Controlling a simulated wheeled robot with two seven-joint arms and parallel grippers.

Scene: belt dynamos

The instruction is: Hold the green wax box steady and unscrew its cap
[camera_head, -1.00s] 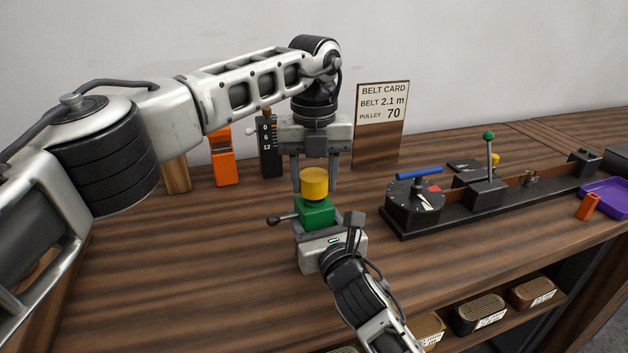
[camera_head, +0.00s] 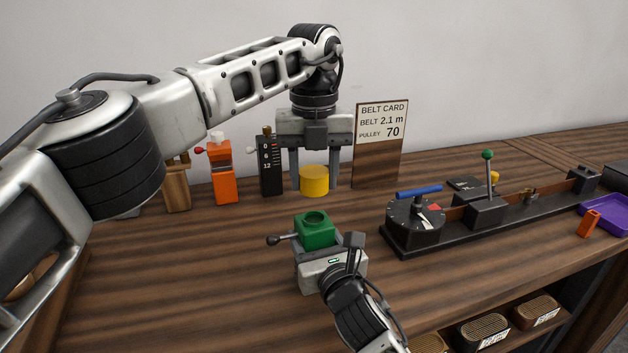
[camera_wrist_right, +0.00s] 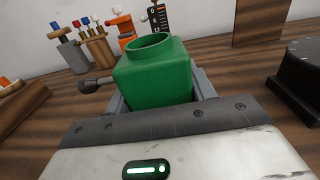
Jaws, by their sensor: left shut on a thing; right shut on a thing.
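The green wax box (camera_head: 316,231) stands upright with its round neck open at the top. It also shows in the right wrist view (camera_wrist_right: 153,75), its neck uncovered. A dark knobbed handle (camera_head: 274,240) sticks out to its left. My right gripper (camera_head: 318,250) is shut on the box from the front, a finger along each side. The yellow cap (camera_head: 314,181) is off the box, above and apart from the neck. My left gripper (camera_head: 314,172), pointing down, is shut on the cap. The cap is out of frame in the right wrist view.
Behind stand an orange device (camera_head: 222,178), a black scale block (camera_head: 270,166) and the belt card (camera_head: 380,150). To the right is a long black bench with a dial (camera_head: 415,215) and a green-knobbed lever (camera_head: 487,180). The table left of the box is clear.

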